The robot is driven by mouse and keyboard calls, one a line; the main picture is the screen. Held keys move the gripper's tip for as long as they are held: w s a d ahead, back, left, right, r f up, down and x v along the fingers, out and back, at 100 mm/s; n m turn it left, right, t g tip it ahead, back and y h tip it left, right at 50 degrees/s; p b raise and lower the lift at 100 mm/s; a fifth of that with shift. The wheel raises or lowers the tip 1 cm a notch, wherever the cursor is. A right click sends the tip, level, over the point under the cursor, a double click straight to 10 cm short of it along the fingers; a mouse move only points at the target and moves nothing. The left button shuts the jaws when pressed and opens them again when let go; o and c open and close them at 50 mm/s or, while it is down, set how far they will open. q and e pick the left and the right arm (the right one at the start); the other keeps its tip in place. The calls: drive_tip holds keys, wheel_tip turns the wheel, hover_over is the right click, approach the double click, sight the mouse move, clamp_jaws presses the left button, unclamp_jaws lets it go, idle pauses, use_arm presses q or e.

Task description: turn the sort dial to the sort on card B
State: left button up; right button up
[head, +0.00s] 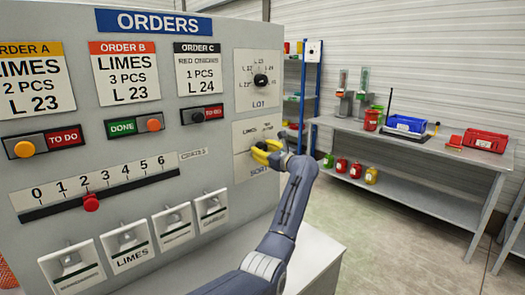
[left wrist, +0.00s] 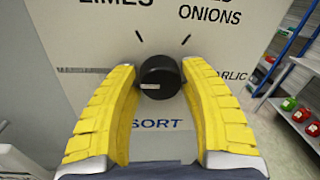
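Card B (head: 125,73) reads LIMES, 3 PCS, L 23. The sort dial (left wrist: 160,77) is a round black knob above the word SORT. LIMES (left wrist: 115,3) stands at upper left, RED ONIONS at upper right and GARLIC at right. My left gripper (left wrist: 160,68) has its yellow fingers apart on either side of the knob; I cannot tell whether they touch it. My right gripper is not in view.
The LOT dial (head: 261,80) sits just above the sort plate. A grey bench (head: 400,143) with trays stands at right, apart from the board.

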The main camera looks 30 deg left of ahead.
use_arm(q)
drive_tip(key=c, duration=0.8)
drive_tip(key=m, duration=1.1)
drive_tip(key=shift+g+h, duration=0.3)
drive_tip(key=shift+g, duration=0.1)
drive_tip(key=shift+m, duration=0.3)
drive_tip(key=o, duration=1.3)
drive_tip(key=shift+d, duration=0.1)
